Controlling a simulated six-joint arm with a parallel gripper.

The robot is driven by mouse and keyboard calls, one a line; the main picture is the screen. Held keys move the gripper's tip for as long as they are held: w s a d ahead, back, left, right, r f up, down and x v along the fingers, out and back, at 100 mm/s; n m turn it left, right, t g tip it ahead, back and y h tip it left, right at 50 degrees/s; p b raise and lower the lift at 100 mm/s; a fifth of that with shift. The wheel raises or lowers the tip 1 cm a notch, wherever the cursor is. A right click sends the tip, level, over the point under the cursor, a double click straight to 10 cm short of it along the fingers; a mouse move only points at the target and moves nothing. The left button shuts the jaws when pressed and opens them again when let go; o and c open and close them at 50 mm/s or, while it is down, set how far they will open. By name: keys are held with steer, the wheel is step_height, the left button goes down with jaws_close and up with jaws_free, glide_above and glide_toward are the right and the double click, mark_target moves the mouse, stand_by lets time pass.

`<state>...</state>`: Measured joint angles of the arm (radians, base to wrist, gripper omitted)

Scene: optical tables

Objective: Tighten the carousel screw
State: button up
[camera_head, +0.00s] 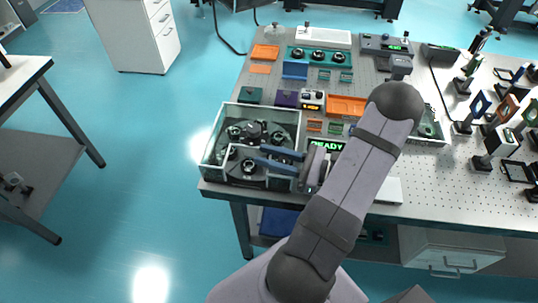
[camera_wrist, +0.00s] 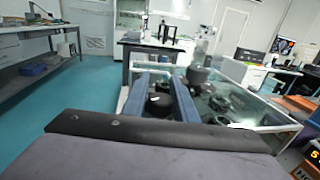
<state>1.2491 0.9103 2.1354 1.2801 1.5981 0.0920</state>
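The carousel is inside a clear-walled box (camera_head: 208,158) at the front left corner of the optical table. Several dark round parts stand in it, with a taller dark knob (camera_head: 254,130) near the middle. I cannot tell for sure which part is the screw. My gripper (camera_head: 264,156) reaches leftward over the box, its two blue fingers apart. In the wrist view, my gripper (camera_wrist: 160,82) shows a gap between the fingers, with a dark round part (camera_wrist: 159,104) seen through it. A dark knob (camera_wrist: 197,76) stands right of the right finger. I see no contact.
A lit READY display (camera_head: 326,146) is beside my wrist. Orange trays (camera_head: 346,106), small coloured blocks and a teal rack (camera_head: 318,57) lie behind. Optical mounts (camera_head: 492,142) crowd the table's right side. The floor left of the table is clear.

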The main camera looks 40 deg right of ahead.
mark_target(291, 164)
jaws_close()
steer(key=shift+s+a+n+g+y, duration=0.1)
steer(key=shift+a+n+g+y, duration=0.05)
steer(key=shift+n+g+y, duration=0.45)
steer(key=shift+s+a+n+g+y, duration=0.1)
steer(key=shift+n+g+y, duration=0.4)
steer(key=shift+y, duration=0.2)
steer(key=shift+s+a+n+g+y+b, duration=0.15)
steer(key=shift+s+n+g+y+b, duration=0.05)
steer(key=shift+n+g+y, duration=0.55)
steer(key=shift+s+a+n+g+y+b, duration=0.2)
steer(key=shift+n+g+y, duration=0.3)
steer(key=shift+g, duration=0.45)
steer(key=shift+d, duration=0.1)
steer(key=o, duration=0.6)
jaws_free()
steer(key=shift+c, duration=0.2)
steer(key=shift+d, duration=0.1)
steer(key=b+v, duration=0.2)
steer(key=v, duration=0.4)
steer(key=shift+f, duration=0.1)
steer(key=shift+s+d+b, duration=0.3)
steer(key=shift+s+d, duration=0.05)
steer(key=shift+d, duration=0.1)
